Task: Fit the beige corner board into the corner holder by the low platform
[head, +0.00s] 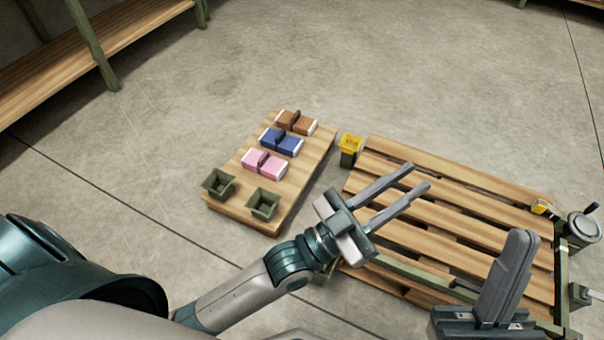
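I cannot make out a beige corner board in the head view. The low slatted wooden platform (480,190) lies at the right. A dark green corner holder with a yellow piece in it (349,148) stands at its far left corner. Another yellow piece (541,207) shows at its far right corner. A green part (325,272) at the near left corner is mostly hidden by my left arm. My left gripper (418,176) is over the platform's left part, its two fingers apart with nothing between them. My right gripper (520,236) is over the near right part, its fingers overlapping in view.
A low wooden board (225,205) left of the platform carries brown (297,122), blue (281,141) and pink (264,164) blocks and two green cups (218,183). A bench (120,25) stands at the upper left. A grey round fixture (583,227) is at the right. Open floor lies behind.

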